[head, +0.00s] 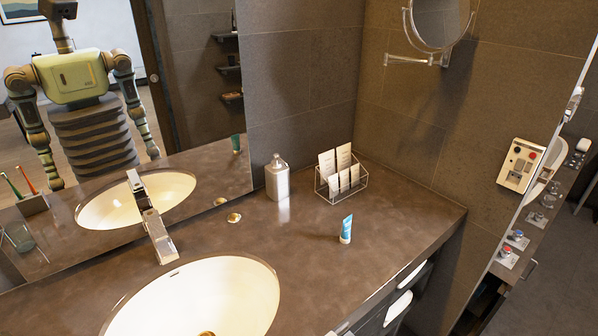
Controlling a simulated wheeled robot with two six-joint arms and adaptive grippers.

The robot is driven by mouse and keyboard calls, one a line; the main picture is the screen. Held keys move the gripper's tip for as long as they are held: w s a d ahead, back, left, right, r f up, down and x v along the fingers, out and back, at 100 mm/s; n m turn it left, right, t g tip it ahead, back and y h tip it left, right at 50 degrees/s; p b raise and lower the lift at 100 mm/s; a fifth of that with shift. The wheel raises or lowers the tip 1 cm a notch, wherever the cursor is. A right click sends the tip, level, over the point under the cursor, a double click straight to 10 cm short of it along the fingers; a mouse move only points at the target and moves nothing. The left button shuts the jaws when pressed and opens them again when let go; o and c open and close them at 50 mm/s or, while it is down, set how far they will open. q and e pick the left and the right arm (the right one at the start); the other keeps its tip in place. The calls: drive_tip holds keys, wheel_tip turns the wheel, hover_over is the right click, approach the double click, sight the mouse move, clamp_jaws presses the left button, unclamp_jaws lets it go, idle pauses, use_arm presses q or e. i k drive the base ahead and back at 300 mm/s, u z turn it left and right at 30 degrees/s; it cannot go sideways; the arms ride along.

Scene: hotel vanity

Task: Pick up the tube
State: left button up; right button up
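A small blue and white tube (346,229) stands upright on the brown vanity counter (395,225), to the right of the sink and in front of the wire rack. Nothing touches it. Neither of my grippers shows directly in the head view. My body and arms appear only as a reflection in the mirror at the upper left, too small to tell the state of the grippers.
A sink (200,295) with a chrome faucet (156,235) lies to the left. A metal dispenser (277,178) and a wire rack (321,188) with cards stand behind the tube. Walls close the back and right. The counter around the tube is clear.

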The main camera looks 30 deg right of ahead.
sight(345, 237)
drive_tip(key=u, duration=0.05)
drive_tip(key=k, duration=0.2)
drive_tip(key=z, duration=0.85)
